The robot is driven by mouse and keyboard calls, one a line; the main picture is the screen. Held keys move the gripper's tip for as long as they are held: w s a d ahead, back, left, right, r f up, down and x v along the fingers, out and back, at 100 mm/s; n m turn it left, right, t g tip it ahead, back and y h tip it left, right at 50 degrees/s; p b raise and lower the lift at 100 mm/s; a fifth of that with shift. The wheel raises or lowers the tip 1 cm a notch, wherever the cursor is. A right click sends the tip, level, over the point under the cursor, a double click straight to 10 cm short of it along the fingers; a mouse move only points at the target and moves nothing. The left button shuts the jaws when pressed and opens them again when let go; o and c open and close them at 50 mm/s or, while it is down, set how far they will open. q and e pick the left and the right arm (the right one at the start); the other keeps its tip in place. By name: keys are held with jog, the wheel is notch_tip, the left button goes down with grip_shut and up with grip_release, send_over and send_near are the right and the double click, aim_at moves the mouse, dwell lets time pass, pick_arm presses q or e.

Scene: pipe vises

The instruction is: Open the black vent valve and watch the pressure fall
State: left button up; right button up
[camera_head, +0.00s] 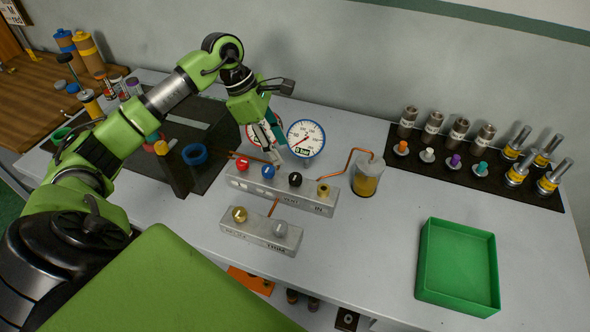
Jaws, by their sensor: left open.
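A red knob (243,164) sits at the block's left end. A round white pressure gauge (305,139) stands behind the block; its reading is too small to tell. A second gauge (252,133) is partly hidden behind my left gripper. My left gripper (277,154) is open, pointing down above and behind the blue and black knobs, with nothing visible in it. My right gripper is out of view.
A second block (260,233) with a brass and a grey knob lies in front. Copper pipe (352,152) runs to an amber canister (367,177). A green tray (456,266) and a black rack (480,177) of cylinders stand right. A dark mat (215,125) lies left.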

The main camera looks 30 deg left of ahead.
aim_at(296, 176)
pick_arm(q)
jog(key=p+x, duration=0.3)
jog(key=x, duration=0.6)
jog(key=shift+w+d+f, duration=0.1)
jog(key=shift+d+f, duration=0.2)
jog(key=shift+f, duration=0.5)
jog(key=c, duration=1.1)
